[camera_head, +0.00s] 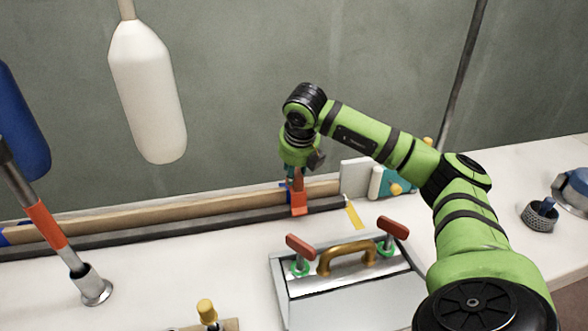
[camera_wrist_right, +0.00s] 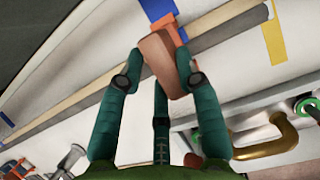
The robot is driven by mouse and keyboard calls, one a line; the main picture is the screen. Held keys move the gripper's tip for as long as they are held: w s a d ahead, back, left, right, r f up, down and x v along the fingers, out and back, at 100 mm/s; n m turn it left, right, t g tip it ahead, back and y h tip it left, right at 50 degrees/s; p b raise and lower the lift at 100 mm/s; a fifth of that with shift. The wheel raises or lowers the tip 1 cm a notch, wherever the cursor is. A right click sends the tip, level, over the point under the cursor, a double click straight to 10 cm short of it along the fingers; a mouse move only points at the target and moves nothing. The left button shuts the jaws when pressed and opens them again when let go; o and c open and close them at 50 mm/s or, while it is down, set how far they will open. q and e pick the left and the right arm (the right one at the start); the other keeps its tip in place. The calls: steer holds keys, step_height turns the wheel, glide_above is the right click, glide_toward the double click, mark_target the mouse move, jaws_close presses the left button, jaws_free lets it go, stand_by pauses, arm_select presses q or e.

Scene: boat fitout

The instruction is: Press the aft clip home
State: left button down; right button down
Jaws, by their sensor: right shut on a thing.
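An orange clip (camera_head: 299,203) sits over the wooden strip (camera_head: 200,210) and dark rail (camera_head: 150,232), near their right end. In the right wrist view, a brown-orange block (camera_wrist_right: 162,62) lies between my teal fingers, with a brighter orange part (camera_wrist_right: 178,32) just beyond it at the strip. Whether the clip is fully seated cannot be told. My left gripper is not in view.
A grey hatch box (camera_head: 345,300) with a brass handle (camera_head: 347,255) and red T-handles stands in front right of the clip. White (camera_head: 147,90) and blue (camera_head: 22,125) fenders hang at left, above a pole with a metal foot (camera_head: 92,287). The front-left bench is partly clear.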

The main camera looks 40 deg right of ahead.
steer(key=shift+s+a+f+b, duration=0.15)
steer(key=shift+f+b, duration=0.25)
steer(key=shift+f, duration=0.35)
steer(key=c, duration=1.1)
jaws_free()
steer(key=o, duration=0.3)
steer(key=shift+f, duration=0.1)
steer(key=shift+r, duration=0.65)
steer(key=v, duration=1)
steer(key=shift+s+r, duration=0.15)
steer(key=shift+r, duration=0.25)
